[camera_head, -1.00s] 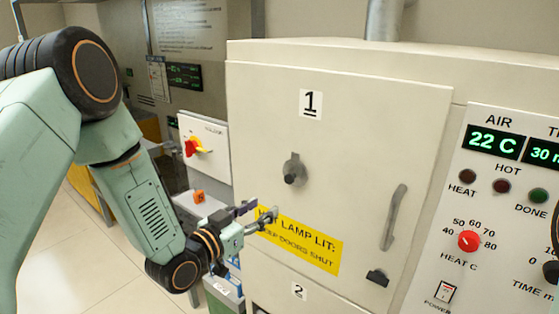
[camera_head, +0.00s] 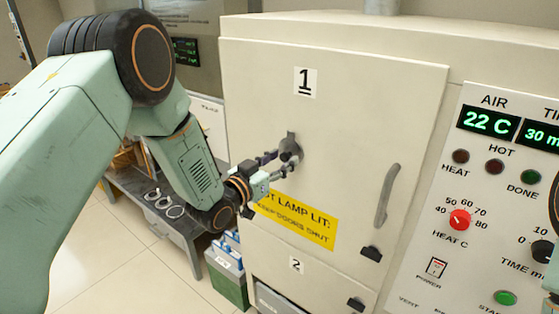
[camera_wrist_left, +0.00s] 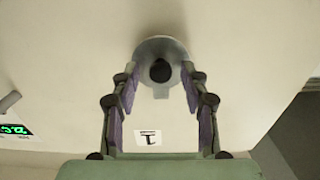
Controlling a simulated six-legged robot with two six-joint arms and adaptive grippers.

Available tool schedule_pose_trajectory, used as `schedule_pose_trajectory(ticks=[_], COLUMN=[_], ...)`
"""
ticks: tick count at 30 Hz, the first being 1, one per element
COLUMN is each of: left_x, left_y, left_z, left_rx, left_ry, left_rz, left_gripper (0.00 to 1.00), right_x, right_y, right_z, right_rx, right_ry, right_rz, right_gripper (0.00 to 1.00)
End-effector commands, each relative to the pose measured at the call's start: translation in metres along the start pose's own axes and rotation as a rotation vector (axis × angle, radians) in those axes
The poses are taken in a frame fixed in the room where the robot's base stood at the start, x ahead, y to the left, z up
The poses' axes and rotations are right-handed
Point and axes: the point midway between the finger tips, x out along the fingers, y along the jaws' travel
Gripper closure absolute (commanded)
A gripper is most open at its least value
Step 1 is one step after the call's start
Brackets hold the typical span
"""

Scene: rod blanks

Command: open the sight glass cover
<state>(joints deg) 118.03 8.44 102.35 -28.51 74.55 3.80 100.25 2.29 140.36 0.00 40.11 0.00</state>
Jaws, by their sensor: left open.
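The sight glass cover (camera_head: 290,148) is a small round grey metal disc with a dark knob, on the cream door marked 1. In the left wrist view the cover (camera_wrist_left: 148,50) lies ahead between the fingertips, its dark knob (camera_wrist_left: 160,70) in the middle. My left gripper (camera_head: 282,165) is open at the cover, its fingers on either side of the knob. The left wrist view shows the gripper's (camera_wrist_left: 160,88) purple-lined fingers spread apart; I cannot tell whether they touch the cover. My right gripper is out of view.
The door's handle (camera_head: 387,195) and a dark latch (camera_head: 371,254) are on its right. A yellow warning label (camera_head: 305,222) is below the cover. A control panel (camera_head: 485,210) stands at the right. A low grey table (camera_head: 165,215) and a green crate (camera_head: 228,280) are at lower left.

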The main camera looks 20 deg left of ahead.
Motion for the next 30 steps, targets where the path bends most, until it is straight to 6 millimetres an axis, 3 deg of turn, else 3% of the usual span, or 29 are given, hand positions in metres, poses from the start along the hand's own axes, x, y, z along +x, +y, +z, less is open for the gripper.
schedule_pose_trajectory(ticks=[5,21,30], left_x=[-0.0002,-0.0004,-0.0006], left_y=[-0.0002,0.0000,-0.0002], left_z=[0.0002,0.0004,0.0003], left_rx=[0.000,0.000,0.000], left_ry=[0.000,-0.001,-0.001], left_rz=[-0.001,0.000,-0.001], left_gripper=[0.55,1.00,1.00], right_x=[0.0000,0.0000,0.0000], right_y=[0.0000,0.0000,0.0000], right_z=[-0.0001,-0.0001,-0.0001], right_rx=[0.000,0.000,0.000], right_ry=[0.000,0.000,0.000], right_rz=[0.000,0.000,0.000], right_gripper=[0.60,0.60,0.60])
